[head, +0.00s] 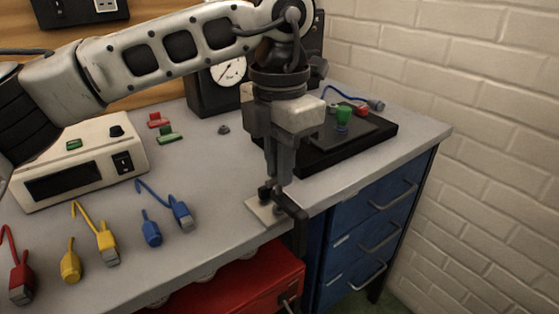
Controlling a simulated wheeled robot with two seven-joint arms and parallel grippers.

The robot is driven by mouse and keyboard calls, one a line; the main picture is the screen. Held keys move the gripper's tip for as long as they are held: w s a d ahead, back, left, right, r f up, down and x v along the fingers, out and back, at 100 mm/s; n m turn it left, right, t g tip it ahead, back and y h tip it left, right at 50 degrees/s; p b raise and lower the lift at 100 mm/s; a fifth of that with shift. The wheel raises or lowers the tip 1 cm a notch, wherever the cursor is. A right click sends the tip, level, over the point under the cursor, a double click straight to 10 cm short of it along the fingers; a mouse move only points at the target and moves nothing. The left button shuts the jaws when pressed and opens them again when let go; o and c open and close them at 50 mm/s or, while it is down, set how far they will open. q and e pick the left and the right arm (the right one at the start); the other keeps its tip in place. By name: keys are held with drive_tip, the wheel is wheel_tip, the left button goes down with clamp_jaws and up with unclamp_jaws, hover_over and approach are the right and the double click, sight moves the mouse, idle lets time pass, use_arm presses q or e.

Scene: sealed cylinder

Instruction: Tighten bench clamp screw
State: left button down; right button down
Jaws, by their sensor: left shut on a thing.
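The bench clamp (295,209) is a dark C-shaped clamp at the front edge of the grey bench, over a small pale plate (262,211). Its screw (266,194) is a dark upright piece at the top of the clamp. My left gripper (274,182) points straight down above the clamp, with its fingers closed around the top of the screw. The fingers hide part of the screw. My right gripper is not in view.
A black tray (345,147) with a green knob is close behind the gripper. A gauge box (205,97) and a beige power unit (80,158) stand further back and left. Coloured connectors (104,240) lie at the left front. A brick wall (480,120) bounds the right.

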use_arm(q)
drive_tip(key=shift+w+r+m, duration=0.1)
drive_tip(key=shift+r+m, duration=0.2)
drive_tip(key=c, duration=1.4)
unclamp_jaws()
drive_tip(key=shift+c, duration=0.2)
drive_tip(key=shift+f, duration=0.15)
wheel_tip(320, 180, up, 16)
drive_tip(key=p, duration=0.2)
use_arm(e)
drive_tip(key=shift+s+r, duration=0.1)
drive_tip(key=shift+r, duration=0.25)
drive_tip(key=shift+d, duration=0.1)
